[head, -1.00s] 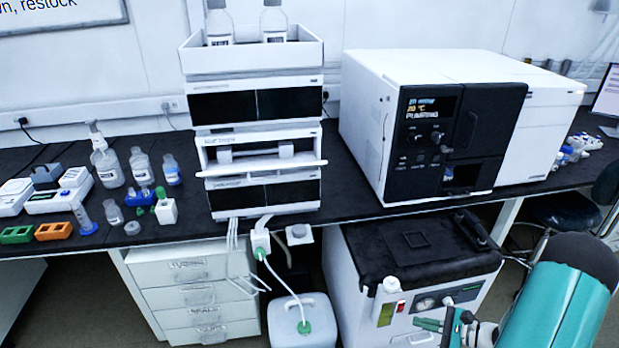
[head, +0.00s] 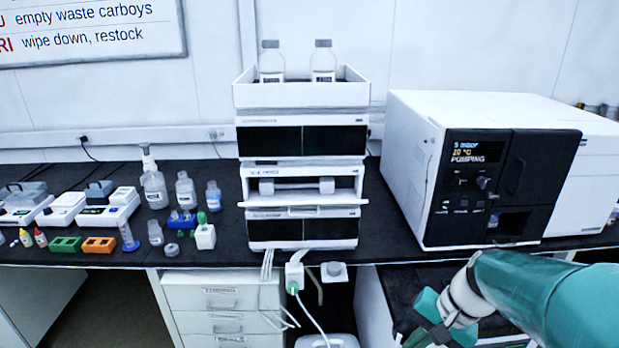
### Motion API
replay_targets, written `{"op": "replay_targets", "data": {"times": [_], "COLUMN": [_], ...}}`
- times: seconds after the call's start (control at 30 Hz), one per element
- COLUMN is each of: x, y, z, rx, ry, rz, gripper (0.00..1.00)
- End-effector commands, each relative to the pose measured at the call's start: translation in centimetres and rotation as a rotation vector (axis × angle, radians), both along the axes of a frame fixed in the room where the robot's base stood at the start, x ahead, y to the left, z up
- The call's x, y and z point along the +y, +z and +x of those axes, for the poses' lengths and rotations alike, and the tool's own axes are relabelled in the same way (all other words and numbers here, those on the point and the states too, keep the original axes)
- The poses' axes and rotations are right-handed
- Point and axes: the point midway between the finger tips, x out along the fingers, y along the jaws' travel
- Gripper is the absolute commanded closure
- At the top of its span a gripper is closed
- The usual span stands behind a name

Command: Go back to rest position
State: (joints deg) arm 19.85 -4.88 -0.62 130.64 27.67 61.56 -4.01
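My teal arm comes in from the right edge of the head view, low in front of the bench. Its far end, with white and teal parts of my gripper (head: 425,322), is at the bottom, below the bench edge and over the dark-topped unit on the floor. The fingers are small and partly cut off by the frame, so I cannot tell whether they are open or shut. I see no object held in them.
The black bench (head: 400,255) carries a chromatography stack (head: 303,110) with two bottles on top, and a large white instrument (head: 440,130) at right. Small bottles and racks stand at left. Below are a drawer unit (head: 222,296) and a dark-topped floor unit (head: 400,285).

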Motion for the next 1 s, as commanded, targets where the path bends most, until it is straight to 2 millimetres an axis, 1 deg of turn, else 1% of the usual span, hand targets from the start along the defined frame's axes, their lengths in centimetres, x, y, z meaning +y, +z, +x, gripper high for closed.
{"op": "replay_targets", "data": {"times": [0.03,0.2,0.5,0.7,1.0], "x": [0.8,2.3,3.8,4.1,4.1], "y": [1.2,4.0,8.4,9.7,9.8], "z": [-0.7,-3.0,-6.8,-8.0,-8.1], "rx": [-0.040,-0.160,-0.408,-0.502,-0.509], "ry": [0.045,0.175,0.365,0.419,0.424], "rz": [-0.050,-0.211,-0.467,-0.549,-0.558], "gripper": [1.00,1.00,1.00,1.00,1.00]}}
